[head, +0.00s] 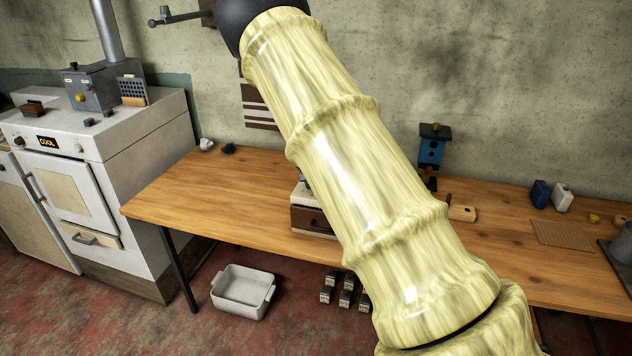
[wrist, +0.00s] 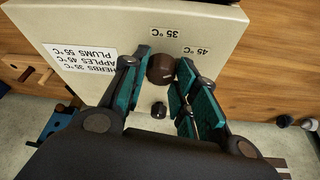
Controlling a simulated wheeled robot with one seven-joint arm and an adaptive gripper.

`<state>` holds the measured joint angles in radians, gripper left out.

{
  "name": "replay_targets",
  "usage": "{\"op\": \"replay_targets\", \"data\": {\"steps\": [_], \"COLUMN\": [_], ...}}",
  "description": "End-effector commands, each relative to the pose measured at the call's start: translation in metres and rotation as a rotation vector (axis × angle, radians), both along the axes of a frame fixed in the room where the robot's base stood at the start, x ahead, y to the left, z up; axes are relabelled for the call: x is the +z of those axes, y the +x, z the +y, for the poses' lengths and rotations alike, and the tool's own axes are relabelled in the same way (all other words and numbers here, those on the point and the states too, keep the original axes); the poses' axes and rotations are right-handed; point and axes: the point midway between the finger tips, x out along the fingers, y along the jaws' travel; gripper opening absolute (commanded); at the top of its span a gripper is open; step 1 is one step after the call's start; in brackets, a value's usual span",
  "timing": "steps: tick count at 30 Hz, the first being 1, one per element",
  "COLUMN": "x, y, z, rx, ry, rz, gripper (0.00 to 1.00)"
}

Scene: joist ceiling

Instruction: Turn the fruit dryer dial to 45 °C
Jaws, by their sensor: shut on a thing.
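The fruit dryer's cream panel (wrist: 95,22) fills the upper middle of the wrist view, seen upside down. Its round brown dial (wrist: 160,69) sits between the teal fingers of my gripper (wrist: 165,62), which is shut on it. The "35 °C" label (wrist: 173,33) is just above the dial in the picture, and the "45 °C" label (wrist: 197,50) is to its upper right. I cannot make out where the dial points. A label listing herbs, apples and plums (wrist: 82,60) is at the left. In the head view my arm hides the gripper and dial.
A small dark knob (wrist: 158,110) is on the panel below the dial in the wrist view. In the head view a cream box with a brown front (head: 308,217) stands partly behind my arm on the wooden bench (head: 225,190). A blue birdhouse (head: 432,153) stands right of my arm.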

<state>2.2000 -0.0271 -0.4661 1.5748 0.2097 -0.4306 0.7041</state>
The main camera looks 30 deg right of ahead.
Motion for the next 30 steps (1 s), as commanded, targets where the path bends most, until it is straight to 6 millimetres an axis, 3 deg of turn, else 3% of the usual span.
{"op": "replay_targets", "data": {"steps": [16, 17, 20, 30], "x": [0.0002, 0.0002, 0.0001, 0.0008], "y": [0.0, 0.0, -0.0001, -0.0003], "z": [-0.0003, -0.0003, -0.0003, -0.0001], "rx": [-0.026, -0.026, -0.026, -0.026], "ry": [0.0, 0.0, 0.0, 0.0], "rz": [0.0, 0.0, 0.0, 0.0], "gripper": [0.05, 0.31, 0.49, 0.51]}}
